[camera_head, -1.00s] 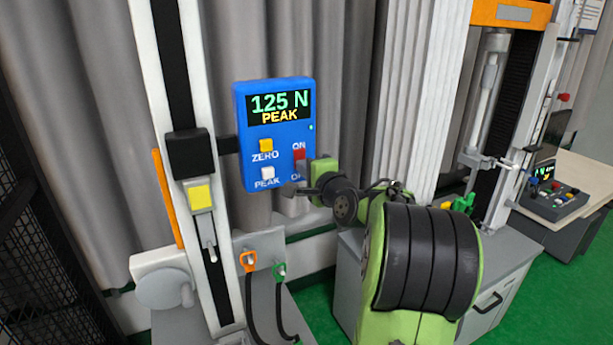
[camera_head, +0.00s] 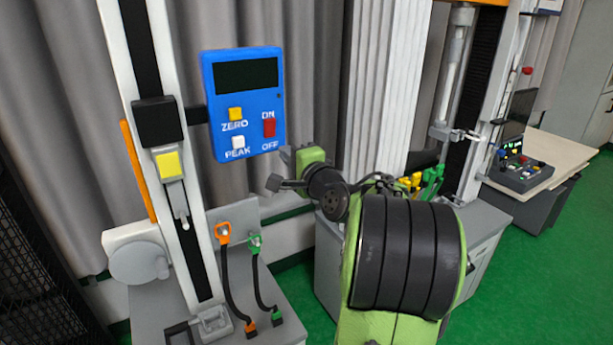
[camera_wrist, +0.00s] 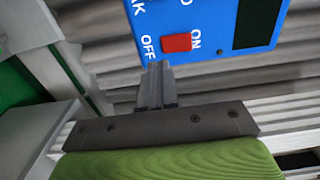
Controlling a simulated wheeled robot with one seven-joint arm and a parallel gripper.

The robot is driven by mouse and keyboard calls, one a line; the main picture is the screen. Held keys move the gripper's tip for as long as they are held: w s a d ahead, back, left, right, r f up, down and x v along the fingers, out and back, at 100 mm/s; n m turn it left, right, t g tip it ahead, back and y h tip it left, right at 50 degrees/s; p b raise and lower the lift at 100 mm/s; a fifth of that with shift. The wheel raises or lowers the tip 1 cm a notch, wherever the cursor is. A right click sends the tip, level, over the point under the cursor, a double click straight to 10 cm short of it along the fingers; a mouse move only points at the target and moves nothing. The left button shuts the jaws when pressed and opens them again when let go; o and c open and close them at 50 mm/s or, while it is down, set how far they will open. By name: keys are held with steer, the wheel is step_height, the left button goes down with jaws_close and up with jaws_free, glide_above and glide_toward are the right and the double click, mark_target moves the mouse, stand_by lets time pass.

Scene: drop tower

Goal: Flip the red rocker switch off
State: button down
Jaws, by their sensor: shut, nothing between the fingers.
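The red rocker switch (camera_head: 269,127) sits on the right side of the blue display box (camera_head: 243,152), between the labels ON above and OFF below. The box's screen (camera_head: 247,75) is dark. The wrist view also shows the red switch (camera_wrist: 177,42) between its OFF and ON labels.
A yellow ZERO button (camera_head: 236,114) and a white PEAK button (camera_head: 238,142) are left of the switch. The drop tower column (camera_head: 163,60) stands left of the box. Orange (camera_head: 223,232) and green (camera_head: 255,244) cable plugs are below. A grey curtain hangs behind.

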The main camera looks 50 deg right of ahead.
steer(key=b+v, duration=0.1)
steer(key=v, duration=0.6)
steer(key=shift+f, duration=0.35)
steer(key=shift+w+a, duration=0.1)
